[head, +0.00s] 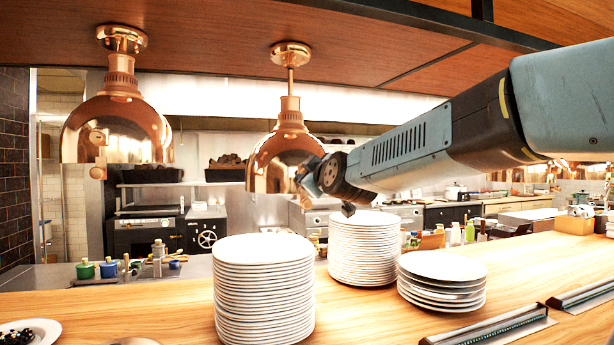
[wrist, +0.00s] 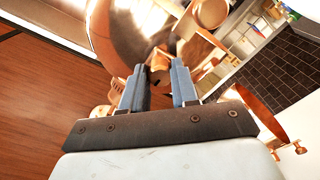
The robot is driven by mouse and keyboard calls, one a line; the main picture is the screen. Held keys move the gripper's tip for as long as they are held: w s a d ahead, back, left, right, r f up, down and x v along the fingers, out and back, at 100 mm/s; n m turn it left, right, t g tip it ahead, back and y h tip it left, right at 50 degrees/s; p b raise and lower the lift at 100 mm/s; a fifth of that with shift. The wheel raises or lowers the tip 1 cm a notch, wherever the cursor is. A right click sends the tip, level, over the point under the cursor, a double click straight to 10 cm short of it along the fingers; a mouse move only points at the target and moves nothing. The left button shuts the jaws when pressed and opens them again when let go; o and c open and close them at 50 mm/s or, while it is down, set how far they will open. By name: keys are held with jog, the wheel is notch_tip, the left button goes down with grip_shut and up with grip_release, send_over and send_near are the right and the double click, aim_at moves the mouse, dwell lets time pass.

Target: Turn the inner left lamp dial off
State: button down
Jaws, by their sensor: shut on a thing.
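Two copper dome lamps hang at the left in the head view: an outer one (head: 118,125) and an inner one (head: 275,158). My gripper (head: 303,175) is at the lower right side of the inner lamp, and my arm comes in from the right. In the wrist view, my gripper's two blue fingers (wrist: 159,72) stand on either side of a small copper-coloured part, which looks like the lamp dial (wrist: 160,62), against the blurred lamp shade (wrist: 118,35). The fingers are shut on it. Its turn position cannot be read. In the head view the gripper hides this dial.
Below the gripper, two tall plate stacks (head: 263,295) (head: 363,250) and a lower stack (head: 442,280) stand on the wooden counter (head: 375,318). Two metal rails (head: 490,328) lie at the right. The wooden ceiling (head: 220,40) is close above the lamps.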

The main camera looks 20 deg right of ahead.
jog(key=shift+a, duration=0.1)
jog(key=shift+f+m+h, duration=0.15)
jog(key=shift+m+h, duration=0.15)
jog(key=shift+m, duration=8.6)
jog(key=c, duration=0.9)
grip_release()
jog(key=shift+o, duration=0.2)
